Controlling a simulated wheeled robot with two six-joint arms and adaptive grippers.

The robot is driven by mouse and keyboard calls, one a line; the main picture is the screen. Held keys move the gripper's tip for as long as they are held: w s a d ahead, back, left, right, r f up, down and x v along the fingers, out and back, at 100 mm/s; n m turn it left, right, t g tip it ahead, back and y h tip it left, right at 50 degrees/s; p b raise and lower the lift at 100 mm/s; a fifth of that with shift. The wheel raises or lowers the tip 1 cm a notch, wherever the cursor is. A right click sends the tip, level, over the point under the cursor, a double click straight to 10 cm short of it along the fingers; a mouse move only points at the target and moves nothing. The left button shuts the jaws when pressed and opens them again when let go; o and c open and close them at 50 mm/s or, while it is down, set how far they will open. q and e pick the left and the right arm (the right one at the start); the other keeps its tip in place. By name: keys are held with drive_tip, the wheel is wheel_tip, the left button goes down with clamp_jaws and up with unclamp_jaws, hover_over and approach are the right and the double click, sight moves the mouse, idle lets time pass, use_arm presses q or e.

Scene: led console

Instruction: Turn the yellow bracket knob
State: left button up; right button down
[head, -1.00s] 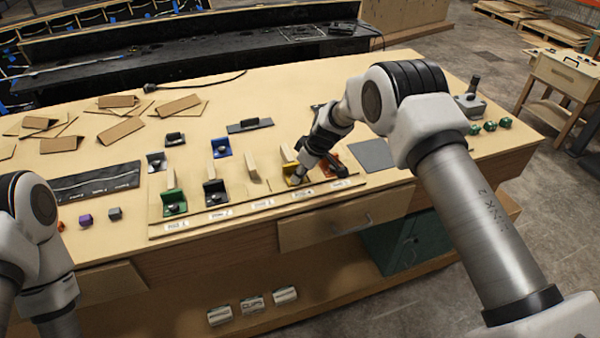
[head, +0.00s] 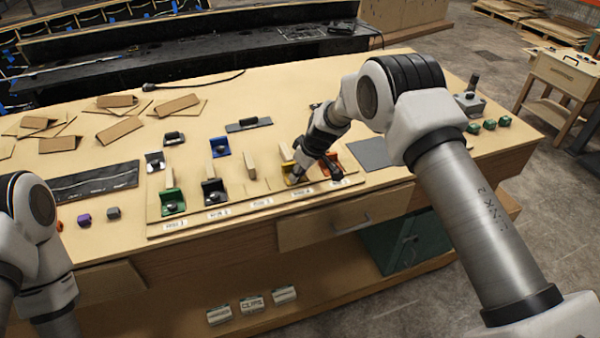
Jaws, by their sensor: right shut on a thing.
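The yellow bracket (head: 287,169) stands on the wooden board near its right end, partly hidden by my right gripper. My right gripper (head: 297,177) reaches down from the right and is shut at the front of the yellow bracket, where its knob is. The knob itself is hidden by the fingers, so its angle cannot be seen. My left arm shows at the left edge of the head view; its gripper is out of the picture.
A green bracket (head: 171,201) and a black bracket (head: 213,191) stand to the left on the board. An orange bracket (head: 333,162) stands close on the right, partly behind my right wrist. A grey plate (head: 371,153) lies further right. Several brown pieces lie at the back left.

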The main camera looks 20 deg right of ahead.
drive_tip(key=shift+a+r+m+h, duration=0.2)
drive_tip(key=shift+m+h, duration=0.1)
drive_tip(key=shift+m, duration=0.5)
drive_tip(key=shift+r+m+t+h+p, duration=0.1)
drive_tip(key=shift+m+t+h+p, duration=0.3)
drive_tip(key=shift+m, duration=0.5)
drive_tip(key=shift+w+a+m+h, duration=0.1)
drive_tip(key=shift+m+h, duration=0.2)
drive_tip(key=shift+m, duration=0.6)
drive_tip(key=shift+a+f+m+h+b, duration=0.1)
drive_tip(key=shift+f+m+h+b, duration=0.3)
drive_tip(key=shift+m, duration=0.4)
drive_tip(key=shift+m+b, duration=0.6)
drive_tip(key=shift+b, duration=0.35)
drive_tip(key=shift+r+m+h+b, duration=0.2)
drive_tip(key=shift+m+h+b, duration=0.2)
drive_tip(key=shift+m+b, duration=0.3)
drive_tip(key=shift+w+r, duration=0.1)
drive_tip(key=shift+r, duration=0.05)
